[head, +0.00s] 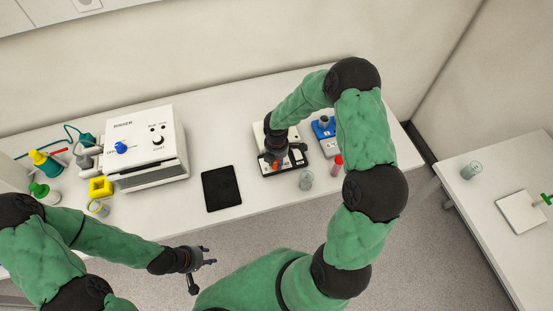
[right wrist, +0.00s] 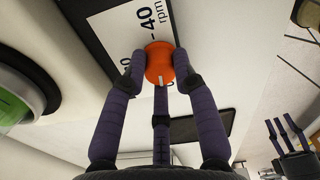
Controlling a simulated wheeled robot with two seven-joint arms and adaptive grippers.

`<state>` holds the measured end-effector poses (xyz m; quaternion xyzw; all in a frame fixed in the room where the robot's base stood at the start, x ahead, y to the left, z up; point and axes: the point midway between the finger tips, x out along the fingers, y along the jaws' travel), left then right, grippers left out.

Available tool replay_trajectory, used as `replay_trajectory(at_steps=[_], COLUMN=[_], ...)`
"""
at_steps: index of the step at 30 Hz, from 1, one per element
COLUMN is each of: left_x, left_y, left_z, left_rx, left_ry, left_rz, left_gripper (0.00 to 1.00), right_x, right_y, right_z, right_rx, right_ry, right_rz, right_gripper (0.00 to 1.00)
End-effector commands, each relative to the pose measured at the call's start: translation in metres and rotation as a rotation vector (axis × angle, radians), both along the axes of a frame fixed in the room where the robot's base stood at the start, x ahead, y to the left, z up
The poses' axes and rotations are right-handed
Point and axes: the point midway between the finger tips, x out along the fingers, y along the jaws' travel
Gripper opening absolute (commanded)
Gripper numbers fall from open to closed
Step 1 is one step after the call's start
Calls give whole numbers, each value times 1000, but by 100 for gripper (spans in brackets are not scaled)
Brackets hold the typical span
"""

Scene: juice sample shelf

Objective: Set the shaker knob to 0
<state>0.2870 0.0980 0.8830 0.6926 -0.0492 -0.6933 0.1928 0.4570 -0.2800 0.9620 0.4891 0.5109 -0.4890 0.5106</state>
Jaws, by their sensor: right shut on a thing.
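The orange knob (right wrist: 159,60) sits on the front of a device with a dark and white top (head: 296,158). In the right wrist view, a white label (right wrist: 118,22) beside the knob carries "40", "rpm" and a partly covered "0". A white mark shows on the knob's lower edge, away from the "40"; I cannot tell its exact setting. My right gripper (right wrist: 160,78) is shut on the knob, its fingers around it. In the head view, my right gripper (head: 277,152) is over the device. My left gripper (head: 203,272) is open and empty in front of the table.
A blue device (head: 326,128) stands right of the knob's device. A glass beaker (head: 306,180) and a red-capped tube (head: 337,165) stand close in front. A black pad (head: 221,188) and a white box with a blue knob (head: 146,139) are to the left.

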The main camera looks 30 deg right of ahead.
Motion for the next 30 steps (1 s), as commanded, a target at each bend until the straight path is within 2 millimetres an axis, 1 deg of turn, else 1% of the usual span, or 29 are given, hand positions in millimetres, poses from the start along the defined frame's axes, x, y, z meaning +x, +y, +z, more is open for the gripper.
replay_trajectory(at_steps=[3,10,27,28,29,30], left_x=[0,0,0,0,0,0], left_y=[0,0,0,0,0,0], left_z=[6,11,12,12,12,12], left_rx=[0,0,0,0,0,0], left_ry=[0,0,0,0,0,0], left_rz=[0,0,0,0,0,0], left_gripper=[40,40,40,40,40,40], right_x=[1,1,1,1,1,1], right_y=[0,0,0,0,0,0], right_z=[2,1,1,1,1,1], right_rx=[0,0,-1,-1,-1,-1], right_ry=[-3,-4,-3,-3,-3,-3], right_rz=[66,153,186,186,185,185], right_gripper=[0,0,0,31,40,51])
